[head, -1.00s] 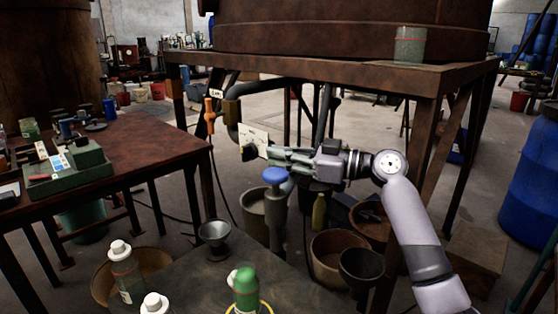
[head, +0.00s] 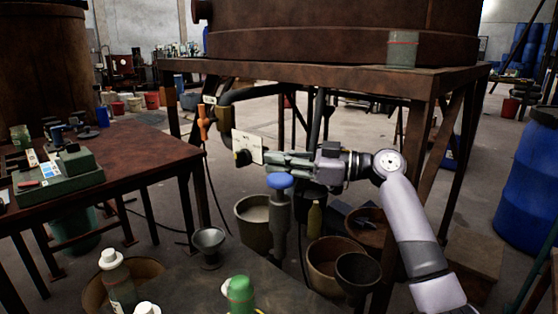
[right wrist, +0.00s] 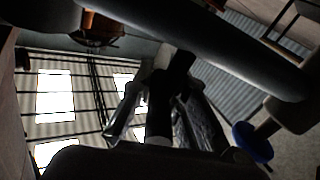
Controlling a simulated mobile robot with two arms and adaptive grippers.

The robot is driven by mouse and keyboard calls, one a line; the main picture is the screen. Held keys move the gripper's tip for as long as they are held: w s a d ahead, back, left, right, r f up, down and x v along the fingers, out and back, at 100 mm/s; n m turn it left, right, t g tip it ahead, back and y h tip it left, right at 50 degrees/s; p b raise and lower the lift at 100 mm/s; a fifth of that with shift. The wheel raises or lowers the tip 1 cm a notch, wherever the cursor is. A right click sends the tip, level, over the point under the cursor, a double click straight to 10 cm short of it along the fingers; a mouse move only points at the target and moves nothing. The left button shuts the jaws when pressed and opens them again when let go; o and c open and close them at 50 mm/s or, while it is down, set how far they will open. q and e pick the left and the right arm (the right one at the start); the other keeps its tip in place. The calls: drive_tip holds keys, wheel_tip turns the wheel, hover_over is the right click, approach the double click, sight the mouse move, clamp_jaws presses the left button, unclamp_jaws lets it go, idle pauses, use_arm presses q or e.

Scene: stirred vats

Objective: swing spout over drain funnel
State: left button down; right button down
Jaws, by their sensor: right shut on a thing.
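A grey curved pipe (head: 240,97), which looks like the spout, comes from under the vat stand to a brownish fitting (head: 224,119) with an orange handle (head: 203,123). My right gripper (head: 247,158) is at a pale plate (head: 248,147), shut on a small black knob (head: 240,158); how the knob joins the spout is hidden. In the right wrist view, a dark piece (right wrist: 160,110) sits between the fingers. A grey funnel (head: 208,240) stands below and left of the gripper; a darker funnel (head: 358,268) stands to the right. I cannot tell which is the drain funnel.
A grey post with a blue cap (head: 279,181) stands just below my right gripper. Buckets (head: 252,212) stand behind it. The vat stand (head: 340,76) is above, with a jar (head: 402,48) on its edge. Bottles (head: 239,295) are at the front. A table (head: 125,150) is left.

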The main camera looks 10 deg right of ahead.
drive_tip(key=shift+r, duration=0.15)
drive_tip(key=c, duration=1.6)
unclamp_jaws()
drive_tip(key=shift+o, duration=0.2)
wheel_tip(320, 180, up, 10)
drive_tip(key=shift+f, duration=0.15)
drive_tip(key=shift+c, duration=0.6)
